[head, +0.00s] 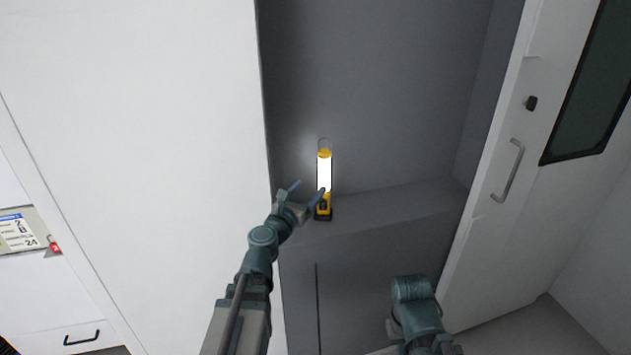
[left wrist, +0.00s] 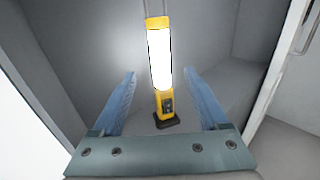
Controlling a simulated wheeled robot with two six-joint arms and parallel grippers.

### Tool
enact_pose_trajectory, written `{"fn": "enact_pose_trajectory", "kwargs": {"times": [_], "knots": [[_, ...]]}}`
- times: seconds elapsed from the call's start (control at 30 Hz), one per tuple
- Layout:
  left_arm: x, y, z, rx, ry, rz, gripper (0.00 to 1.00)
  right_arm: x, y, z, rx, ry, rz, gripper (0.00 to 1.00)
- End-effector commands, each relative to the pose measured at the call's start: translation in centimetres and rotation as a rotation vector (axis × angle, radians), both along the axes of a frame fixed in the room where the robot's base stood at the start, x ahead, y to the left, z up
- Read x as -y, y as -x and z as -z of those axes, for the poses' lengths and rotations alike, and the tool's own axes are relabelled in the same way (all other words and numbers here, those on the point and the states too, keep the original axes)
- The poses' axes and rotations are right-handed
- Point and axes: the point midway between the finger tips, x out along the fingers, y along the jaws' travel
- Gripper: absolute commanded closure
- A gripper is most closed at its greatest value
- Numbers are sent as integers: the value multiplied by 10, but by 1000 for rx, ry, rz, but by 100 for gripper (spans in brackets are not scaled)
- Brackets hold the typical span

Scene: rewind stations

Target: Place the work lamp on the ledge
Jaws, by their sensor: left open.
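The work lamp (head: 324,172) is yellow with a lit white panel and a dark base. It stands upright on the grey ledge (head: 400,208) inside the recess, near its left end. In the left wrist view the lamp (left wrist: 161,70) stands beyond and between my open fingers, with a gap on both sides. My left gripper (head: 308,191) is open beside the lamp and holds nothing. One finger overlaps the lamp in the head view. My right arm shows at the lower right, but its gripper cannot be made out.
A white panel (head: 150,120) borders the recess on the left. A white door (head: 512,150) with a handle (head: 510,172) stands open on the right. The ledge to the right of the lamp is clear.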

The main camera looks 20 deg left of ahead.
Motion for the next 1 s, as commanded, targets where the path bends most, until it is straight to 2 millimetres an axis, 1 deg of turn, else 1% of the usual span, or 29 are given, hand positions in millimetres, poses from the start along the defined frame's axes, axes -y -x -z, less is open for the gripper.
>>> {"fn": "enact_pose_trajectory", "kwargs": {"times": [0.03,0.13,0.4,0.47,0.53,0.57,0.63,0.67,0.7,0.77,0.8,0.87,0.9,0.97,1.0], "knots": [[-1,11,0,0,0,-2,23,0,0,0,0,0,0,100],[-2,19,0,0,0,0,23,0,0,0,0,0,0,100],[-2,19,0,0,-2,2,23,0,0,0,0,0,0,100],[5,19,1,-3,-29,19,23,0,0,0,0,0,0,100],[27,19,6,-9,-131,83,23,0,0,0,0,0,0,100],[42,20,11,-13,-203,129,23,0,0,0,0,0,0,100],[89,26,27,-18,-436,279,23,0,0,0,0,0,0,100],[113,32,37,-16,-559,362,23,0,0,0,0,0,0,100],[144,42,54,-9,-735,484,23,0,0,0,0,0,0,100],[185,64,83,15,-1005,684,23,0,0,0,0,0,0,100],[206,81,103,37,-1176,819,23,0,0,0,0,0,0,100],[229,110,133,81,-1420,1032,23,0,0,0,0,0,0,100],[237,129,152,114,-1572,1177,23,0,0,0,0,0,0,100],[243,158,177,170,-1773,1395,23,0,0,0,0,0,0,100],[242,175,190,207,-1888,1537,23,0,0,0,0,0,0,100]]}}
